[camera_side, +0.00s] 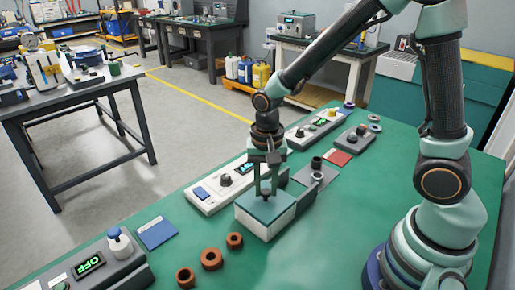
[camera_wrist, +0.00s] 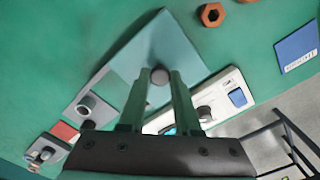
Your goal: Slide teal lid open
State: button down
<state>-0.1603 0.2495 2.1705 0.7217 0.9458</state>
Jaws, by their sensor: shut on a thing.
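A white box (camera_side: 268,229) with a teal lid (camera_side: 256,206) stands on the green bench top. A small dark round knob (camera_side: 266,196) sits on top of the lid. My gripper (camera_side: 266,190) points straight down over the box, its two fingers shut on the knob. In the wrist view the lid (camera_wrist: 165,42) lies under the fingers, and the knob (camera_wrist: 159,76) shows between the fingertips of my gripper (camera_wrist: 158,78). In the side view the lid covers the visible top of the box. The box's inside does not show.
A white control panel (camera_side: 222,188) with a dark dial stands close behind and left of the box. Several brown rings (camera_side: 211,259) lie at the front left, near a blue card (camera_side: 157,233). A grey plate (camera_side: 315,176) and red card (camera_side: 337,158) lie to the right.

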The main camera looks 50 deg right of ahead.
jog(key=shift+r, duration=0.1)
jog(key=d, duration=0.9)
jog(key=shift+d, duration=0.4)
jog(key=c, duration=0.6)
grip_release()
notch_tip(320, 180, up, 12)
